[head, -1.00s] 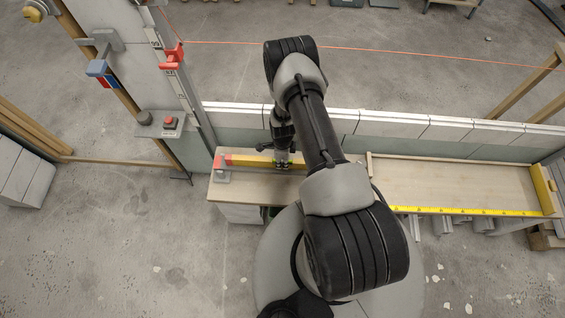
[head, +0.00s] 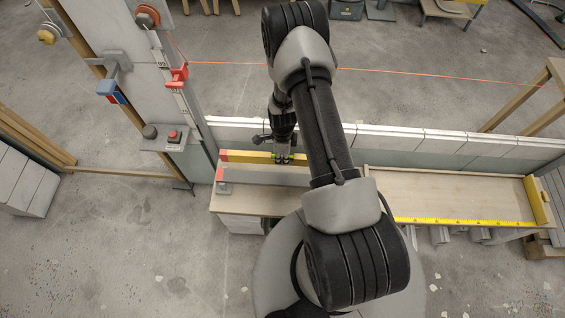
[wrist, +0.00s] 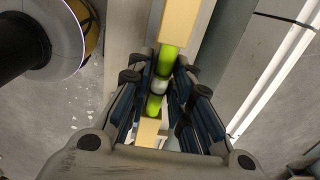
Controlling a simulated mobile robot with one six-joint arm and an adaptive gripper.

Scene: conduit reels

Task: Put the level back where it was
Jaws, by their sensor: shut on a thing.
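The level is a long yellow bar with a red end (head: 246,157). My gripper (head: 283,158) is shut on it around the vial part, and the bar runs out to the left of the fingers. In the wrist view the level (wrist: 180,20) passes between the fingers (wrist: 160,86), with bright green vial parts and a clear piece between them. The level seems held above the wooden bench (head: 250,202), near the low block wall. A grey bracket with a red part (head: 223,187) stands on the bench's left end, below the level's red end. My arm hides the bench's right part.
The low wall (head: 395,140) runs behind the bench. A shallow wooden tray (head: 450,172) with a yellow rule (head: 462,222) lies to the right. A red string (head: 420,73) spans behind.

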